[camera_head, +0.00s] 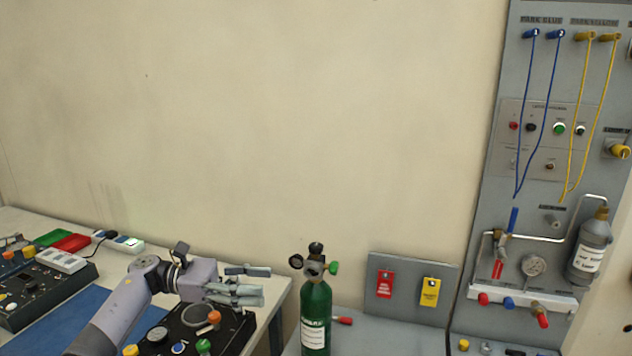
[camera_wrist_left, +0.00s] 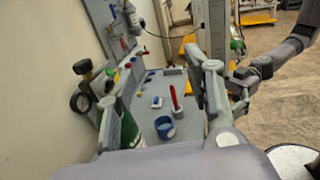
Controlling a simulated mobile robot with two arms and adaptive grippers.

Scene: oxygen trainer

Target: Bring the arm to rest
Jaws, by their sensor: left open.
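My left arm comes in from the lower left in the head view. Its gripper (camera_head: 262,286) is open, with nothing between its fingers, and points right above the near table's right end. A green oxygen cylinder (camera_head: 315,315) stands upright just right of the fingertips, apart from them in this view. In the left wrist view the cylinder (camera_wrist_left: 130,132) is partly hidden by my gripper. Another arm of mine shows at the right of that view, with its gripper (camera_wrist_left: 240,84) small and partly covered; I cannot tell its opening.
A black control box (camera_head: 200,332) lies below my left gripper. A tag board (camera_head: 413,284) with red and yellow tags stands behind the cylinder. A tall grey panel (camera_head: 490,200) with hoses and a bottle is at the right. A blue cup (camera_wrist_left: 164,127) stands on the bench.

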